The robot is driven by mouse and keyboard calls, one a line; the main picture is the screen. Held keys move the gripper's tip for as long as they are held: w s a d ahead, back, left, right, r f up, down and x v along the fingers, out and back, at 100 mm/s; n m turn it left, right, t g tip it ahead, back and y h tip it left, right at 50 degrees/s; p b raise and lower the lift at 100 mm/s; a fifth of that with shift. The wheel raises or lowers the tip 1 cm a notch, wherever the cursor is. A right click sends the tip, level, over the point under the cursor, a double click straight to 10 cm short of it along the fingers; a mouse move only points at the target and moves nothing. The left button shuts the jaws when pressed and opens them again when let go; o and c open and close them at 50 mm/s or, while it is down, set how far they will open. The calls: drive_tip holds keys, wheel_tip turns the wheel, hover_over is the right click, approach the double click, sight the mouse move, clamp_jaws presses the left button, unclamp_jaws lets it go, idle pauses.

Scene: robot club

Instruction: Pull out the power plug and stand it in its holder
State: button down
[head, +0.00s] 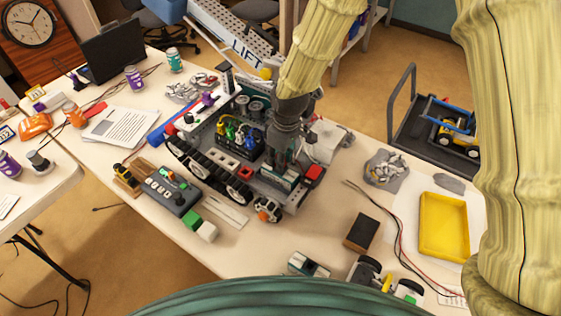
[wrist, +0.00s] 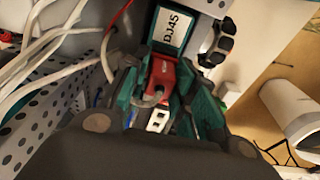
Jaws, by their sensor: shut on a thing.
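My gripper (head: 279,160) reaches down onto the right end of the tracked robot chassis (head: 228,172). In the wrist view its teal fingers (wrist: 163,92) stand either side of a red plug (wrist: 160,72) with a grey loop on its face, and they are shut on it. In the head view my gripper hides the plug. I cannot identify the plug's holder with certainty in either view.
White cables (wrist: 45,40) and a perforated grey plate (wrist: 35,125) lie close at the left in the wrist view. On the table are a control box (head: 171,192), a dark block (head: 361,232) and a yellow tray (head: 443,226).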

drive_tip(key=shift+r+p, duration=1.6)
drive_tip(key=shift+r, duration=0.45)
idle(0.4)
drive_tip(key=shift+r+p, duration=0.75)
drive_tip(key=shift+r, duration=0.15)
